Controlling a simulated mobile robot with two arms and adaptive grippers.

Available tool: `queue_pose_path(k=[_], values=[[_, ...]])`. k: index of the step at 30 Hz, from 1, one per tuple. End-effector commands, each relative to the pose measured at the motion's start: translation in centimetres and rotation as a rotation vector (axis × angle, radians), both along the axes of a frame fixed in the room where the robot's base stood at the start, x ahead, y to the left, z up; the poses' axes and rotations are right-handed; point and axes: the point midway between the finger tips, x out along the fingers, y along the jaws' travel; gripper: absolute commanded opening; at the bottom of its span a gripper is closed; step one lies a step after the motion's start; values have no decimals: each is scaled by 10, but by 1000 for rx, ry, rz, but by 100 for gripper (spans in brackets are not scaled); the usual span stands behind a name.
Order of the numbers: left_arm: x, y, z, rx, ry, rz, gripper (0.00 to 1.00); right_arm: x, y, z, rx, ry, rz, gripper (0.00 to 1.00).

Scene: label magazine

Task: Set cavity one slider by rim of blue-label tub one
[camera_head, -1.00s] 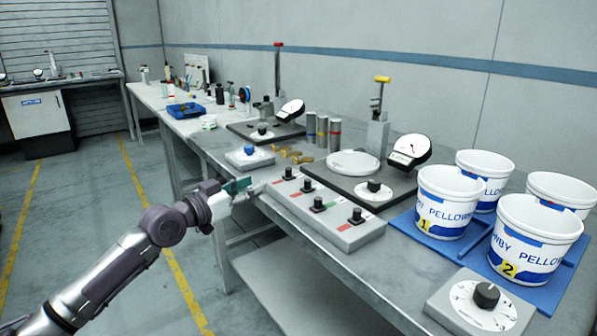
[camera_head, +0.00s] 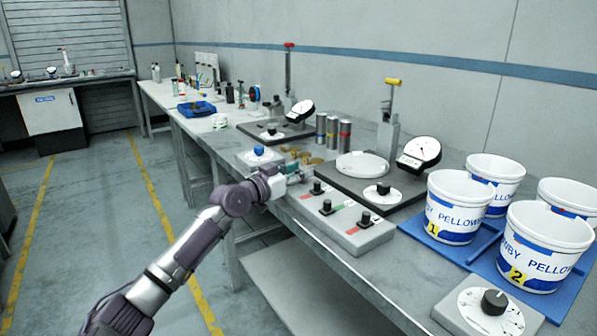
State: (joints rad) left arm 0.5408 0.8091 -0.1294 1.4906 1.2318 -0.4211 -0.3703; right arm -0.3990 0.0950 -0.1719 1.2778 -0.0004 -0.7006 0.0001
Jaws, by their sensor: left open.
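The grey slider panel (camera_head: 357,238) lies along the table's front edge. Its black knobs include one in front (camera_head: 366,219), one behind it (camera_head: 326,207) and one farther back (camera_head: 317,187). The panel's far end is hidden behind my left gripper (camera_head: 296,177), which is open over that end; I cannot tell if it touches a knob. I cannot read which slider is cavity one. Blue-label tub one (camera_head: 457,206), white with a yellow "1" tag, stands upright at the right, well apart from the gripper. My right gripper is not in view.
Other white tubs, including number two (camera_head: 543,250), stand on a blue tray (camera_head: 483,254). A dial box (camera_head: 478,317) is at the front right. A gauge stand (camera_head: 392,130) with a dial plate is behind the panel. A blue-knobbed box (camera_head: 259,155) is near the gripper.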

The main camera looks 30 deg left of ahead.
Motion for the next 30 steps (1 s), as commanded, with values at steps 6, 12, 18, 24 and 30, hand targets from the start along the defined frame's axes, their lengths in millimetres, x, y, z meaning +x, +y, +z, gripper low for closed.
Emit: queue_pose_path(k=[6, 12, 18, 24, 30], values=[[2, -1, 0, 0, 1, 0, 43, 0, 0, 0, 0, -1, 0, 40], [1, 0, 0, 0, 1, 0, 22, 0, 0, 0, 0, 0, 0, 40], [1, 0, 0, 0, 1, 0, 0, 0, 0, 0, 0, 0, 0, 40], [1, 0, 0, 0, 1, 0, 0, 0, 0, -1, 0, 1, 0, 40], [-8, 4, -3, 4, 2, 1, 0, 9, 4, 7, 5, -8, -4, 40]])
